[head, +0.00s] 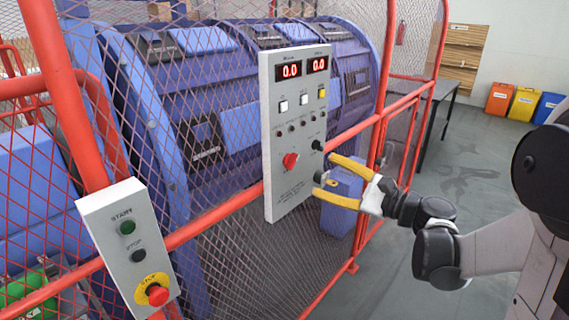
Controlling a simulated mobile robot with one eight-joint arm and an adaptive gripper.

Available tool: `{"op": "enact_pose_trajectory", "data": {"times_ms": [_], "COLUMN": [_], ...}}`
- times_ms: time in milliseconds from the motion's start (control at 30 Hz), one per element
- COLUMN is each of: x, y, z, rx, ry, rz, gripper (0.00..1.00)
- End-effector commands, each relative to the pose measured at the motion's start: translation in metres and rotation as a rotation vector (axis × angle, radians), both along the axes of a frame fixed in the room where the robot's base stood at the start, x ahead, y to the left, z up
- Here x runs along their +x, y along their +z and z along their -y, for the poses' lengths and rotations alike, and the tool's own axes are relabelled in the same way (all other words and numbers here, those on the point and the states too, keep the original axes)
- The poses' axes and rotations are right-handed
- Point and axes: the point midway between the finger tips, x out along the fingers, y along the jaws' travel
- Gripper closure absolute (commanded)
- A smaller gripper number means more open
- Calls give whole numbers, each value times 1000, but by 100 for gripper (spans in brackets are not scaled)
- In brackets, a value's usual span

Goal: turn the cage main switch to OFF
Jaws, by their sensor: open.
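The grey control panel (272,190) hangs on the red mesh cage. It carries a red knob (290,160) at its lower middle, with small print below that I cannot read. I cannot tell for sure whether this knob is the cage main switch, or which position it is in. My gripper (322,162) has yellow fingers spread apart, dark at the ends. It is at the panel's right edge, to the right of the red knob, and appears empty. A dark shape near the upper fingertip may be another knob; the finger partly hides that area.
Two red displays (303,68) read 0.0 above several buttons and lamps. A second box (130,245) with START, STOP and a red mushroom button is at lower left. Red rails (215,215) and mesh surround the blue machine. Floor is clear to the right, before coloured bins (523,102).

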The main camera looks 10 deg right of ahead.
Motion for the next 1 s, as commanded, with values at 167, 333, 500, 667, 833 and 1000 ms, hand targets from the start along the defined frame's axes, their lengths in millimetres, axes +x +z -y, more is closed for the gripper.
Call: {"op": "enact_pose_trajectory", "data": {"times_ms": [167,333,500,667,833,1000], "x": [21,49,72,82,85,84], "y": [-1,-2,-2,0,1,1], "z": [-18,-38,-54,-62,-63,-62], "rx": [0,-1,-2,-3,-3,-3], "ry": [6,6,5,4,1,1], "rz": [1,1,1,1,1,1], "gripper": [36,36,36,36,36,46]}}
